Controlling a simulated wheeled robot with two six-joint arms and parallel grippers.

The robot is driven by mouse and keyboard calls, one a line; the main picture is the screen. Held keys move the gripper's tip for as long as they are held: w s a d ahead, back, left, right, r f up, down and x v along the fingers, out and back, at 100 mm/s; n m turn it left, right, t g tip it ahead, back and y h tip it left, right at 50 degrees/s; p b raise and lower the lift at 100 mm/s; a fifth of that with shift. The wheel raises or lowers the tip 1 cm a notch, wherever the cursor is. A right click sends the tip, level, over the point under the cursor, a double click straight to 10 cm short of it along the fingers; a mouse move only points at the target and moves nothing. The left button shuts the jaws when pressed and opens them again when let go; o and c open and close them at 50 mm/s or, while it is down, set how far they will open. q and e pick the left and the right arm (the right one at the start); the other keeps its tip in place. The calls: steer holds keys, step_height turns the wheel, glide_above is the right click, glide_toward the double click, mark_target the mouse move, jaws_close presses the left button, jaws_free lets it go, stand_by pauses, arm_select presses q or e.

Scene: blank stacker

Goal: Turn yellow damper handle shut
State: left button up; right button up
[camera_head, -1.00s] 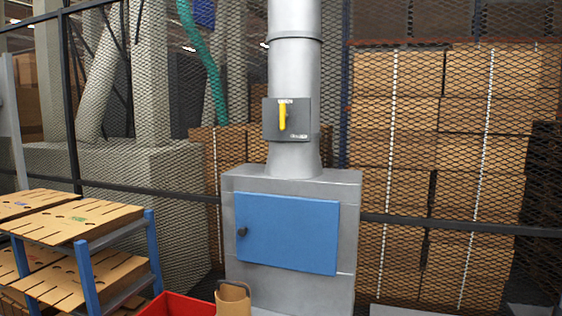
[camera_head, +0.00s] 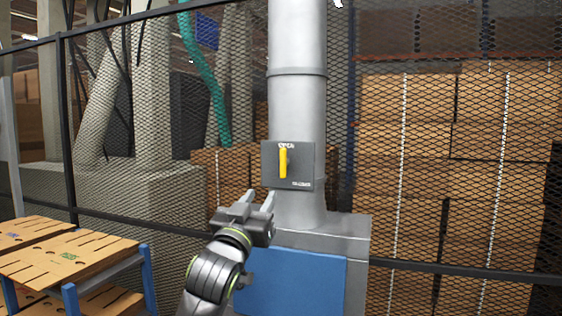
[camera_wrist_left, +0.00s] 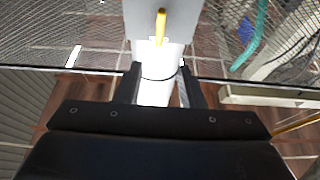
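The yellow damper handle (camera_head: 283,163) stands upright on a dark grey plate (camera_head: 305,165) fixed to the silver duct. Small lettering shows above the handle and at the plate's lower right. My left gripper (camera_head: 260,198) is just below and left of the plate, fingers apart and empty. In the left wrist view the yellow handle (camera_wrist_left: 161,27) is ahead of the gripper (camera_wrist_left: 158,72), near the top of the picture, apart from both fingers. My right gripper is in neither view.
The silver duct (camera_head: 298,110) rises from a grey cabinet with a blue door (camera_head: 300,285). A mesh fence stands behind, with stacked cardboard boxes (camera_head: 410,170) at right. A blue-framed rack (camera_head: 148,278) holding cardboard sheets stands at lower left.

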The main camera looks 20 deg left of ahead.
mark_target(282, 162)
arm_select(q)
steer(key=p+x, duration=0.6)
steer(key=x, duration=0.9)
steer(key=shift+w+p, duration=0.3)
steer(key=shift+p, duration=0.1)
steer(key=shift+f, duration=0.1)
jaws_close()
